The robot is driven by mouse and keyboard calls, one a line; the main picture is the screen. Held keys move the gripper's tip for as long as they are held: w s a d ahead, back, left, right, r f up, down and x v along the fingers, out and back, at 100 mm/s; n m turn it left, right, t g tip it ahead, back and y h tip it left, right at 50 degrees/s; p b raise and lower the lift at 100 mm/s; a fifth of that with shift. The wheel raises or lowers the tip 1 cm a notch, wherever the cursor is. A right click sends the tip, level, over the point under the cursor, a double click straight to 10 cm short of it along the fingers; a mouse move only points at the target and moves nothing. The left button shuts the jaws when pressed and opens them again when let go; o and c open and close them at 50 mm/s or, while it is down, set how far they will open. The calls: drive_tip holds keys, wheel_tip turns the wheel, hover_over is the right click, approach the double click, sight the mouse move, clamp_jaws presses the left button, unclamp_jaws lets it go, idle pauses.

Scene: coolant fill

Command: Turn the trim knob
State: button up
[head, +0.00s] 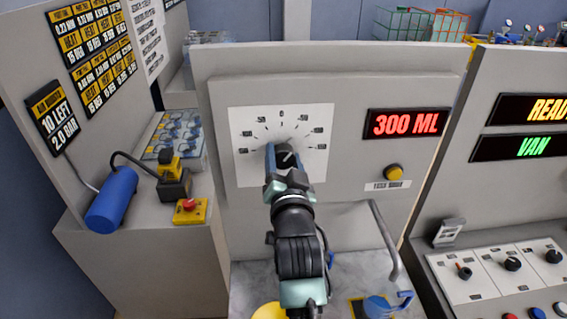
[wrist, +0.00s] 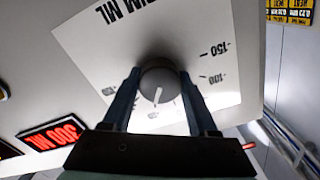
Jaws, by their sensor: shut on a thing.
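The trim knob (wrist: 158,84) is a round grey knob with a white pointer line, on a white dial plate (head: 315,118) with printed marks. In the head view the knob (head: 286,158) is dark and partly hidden by my gripper (head: 284,160). In the wrist view the two fingers of my gripper (wrist: 160,98) stand on either side of the knob, shut on it. The pointer's exact reading is hard to tell. A red display (head: 405,123) to the right of the dial reads 300 ML.
A yellow-and-black button (head: 393,172) sits below the display. A bent grey pipe (head: 385,240) stands out below the panel. At left are a blue cylinder (head: 111,200) and a red stop button (head: 189,205). A control desk (head: 500,262) with several knobs is at right.

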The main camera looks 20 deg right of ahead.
drive_tip(key=shift+m+b, duration=0.35)
drive_tip(key=shift+m, duration=1.85)
drive_tip(key=o, duration=1.4)
drive_tip(key=shift+c, duration=0.2)
drive_tip(key=shift+s+a+f, duration=0.1)
drive_tip(key=shift+s+f, duration=0.05)
drive_tip(key=shift+s, duration=0.35)
drive_tip(key=b+v, duration=0.4)
drive_tip(key=v, duration=0.8)
drive_tip(key=shift+r, duration=0.2)
